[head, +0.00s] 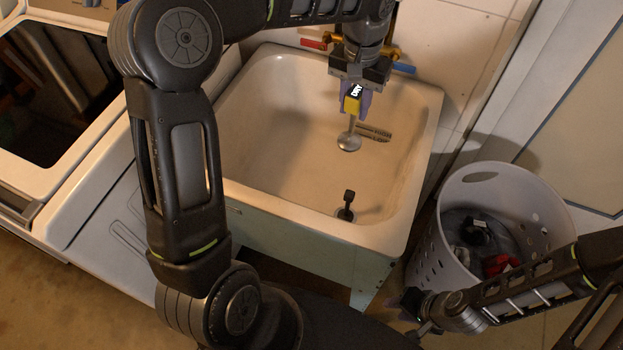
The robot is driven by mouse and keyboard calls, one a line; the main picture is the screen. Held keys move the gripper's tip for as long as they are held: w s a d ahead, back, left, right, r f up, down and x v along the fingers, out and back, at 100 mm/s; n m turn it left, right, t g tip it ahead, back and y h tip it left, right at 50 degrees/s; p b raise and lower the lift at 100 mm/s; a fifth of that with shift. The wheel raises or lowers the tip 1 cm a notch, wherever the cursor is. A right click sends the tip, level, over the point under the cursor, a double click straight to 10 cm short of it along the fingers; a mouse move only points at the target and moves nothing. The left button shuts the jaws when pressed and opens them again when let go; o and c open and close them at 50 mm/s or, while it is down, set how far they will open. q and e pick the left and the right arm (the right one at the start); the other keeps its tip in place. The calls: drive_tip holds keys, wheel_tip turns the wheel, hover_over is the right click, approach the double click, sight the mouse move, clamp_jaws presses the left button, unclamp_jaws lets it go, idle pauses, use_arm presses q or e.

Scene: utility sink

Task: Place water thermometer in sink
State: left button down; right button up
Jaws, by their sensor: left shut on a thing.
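The gripper points down over the back right part of the white sink (290,199), and the held thing appears above the basin floor. My right gripper (413,310) is low at the right, outside the sink, dark and partly hidden; its jaws are unclear.
A black upright piece (348,197) stands at the drain near the sink's front. A slotted metal piece (375,132) is on the back wall side. Red (313,44) and blue (404,69) tap handles are behind my left gripper. A white laundry basket (447,235) stands right.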

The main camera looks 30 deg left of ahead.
drive_tip(key=shift+o, duration=0.4)
drive_tip(key=shift+f, duration=0.1)
use_arm(q)
drive_tip(key=shift+a+f, duration=0.1)
use_arm(e)
drive_tip(key=shift+o, duration=0.9)
drive_tip(key=shift+f, duration=0.1)
use_arm(q)
drive_tip(key=shift+a+f+b, duration=0.2)
drive_tip(key=shift+f+b, duration=0.05)
drive_tip(key=shift+b, duration=0.1)
drive_tip(key=s+a+f+m+b, duration=0.3)
drive_tip(key=a+f+m+b, duration=0.3)
drive_tip(key=a+m+b, duration=0.2)
drive_tip(key=s+a+f+m+b, duration=0.3)
drive_tip(key=a+f+m+b, duration=0.4)
drive_tip(key=a, duration=0.4)
drive_tip(key=shift+m+b, duration=0.65)
drive_tip(key=shift+m, duration=0.25)
use_arm(e)
wheel_tip(320, 180, down, 17)
use_arm(q)
drive_tip(key=shift+f+b, duration=0.55)
drive_tip(key=shift+f, duration=2)
use_arm(e)
drive_tip(key=shift+f, duration=0.45)
